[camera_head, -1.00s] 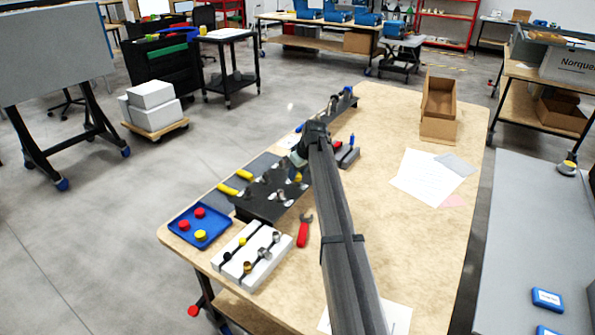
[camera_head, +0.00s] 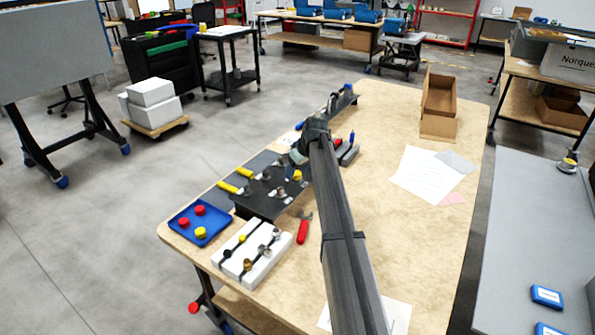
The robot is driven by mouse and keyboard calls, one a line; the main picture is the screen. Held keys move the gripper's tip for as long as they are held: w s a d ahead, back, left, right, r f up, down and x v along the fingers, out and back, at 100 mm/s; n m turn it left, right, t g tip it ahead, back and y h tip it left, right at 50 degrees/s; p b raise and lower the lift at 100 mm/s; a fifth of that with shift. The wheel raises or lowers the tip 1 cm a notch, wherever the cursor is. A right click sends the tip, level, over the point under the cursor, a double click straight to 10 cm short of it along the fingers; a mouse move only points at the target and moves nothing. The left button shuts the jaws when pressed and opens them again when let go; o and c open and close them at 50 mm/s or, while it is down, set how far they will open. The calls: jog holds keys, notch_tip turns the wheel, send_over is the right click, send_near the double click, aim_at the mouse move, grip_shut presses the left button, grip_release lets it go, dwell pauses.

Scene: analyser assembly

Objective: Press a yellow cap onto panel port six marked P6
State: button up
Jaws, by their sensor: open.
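The dark panel (camera_head: 262,206) lies on the wooden table, with several metal ports standing on it. A yellow cap (camera_head: 297,175) sits at the panel's right part, just below my gripper (camera_head: 298,158). The cap seems to be on a port, but the port label is too small to read. My gripper is open and looks slightly apart from the cap; its fingers are small and partly hidden by my arm. Another yellow cap (camera_head: 201,232) lies in the blue tray (camera_head: 186,238) at the table's left corner, with two red caps (camera_head: 184,223).
A white block (camera_head: 236,266) with several fittings stands at the front left. A red-handled tool (camera_head: 304,230) lies right of the panel. Two yellow-handled tools (camera_head: 228,186) lie behind the panel. Papers (camera_head: 425,174) and a cardboard box (camera_head: 438,108) are on the right.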

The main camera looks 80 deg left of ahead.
jog(key=v, duration=1.3)
jog(key=shift+w, duration=0.15)
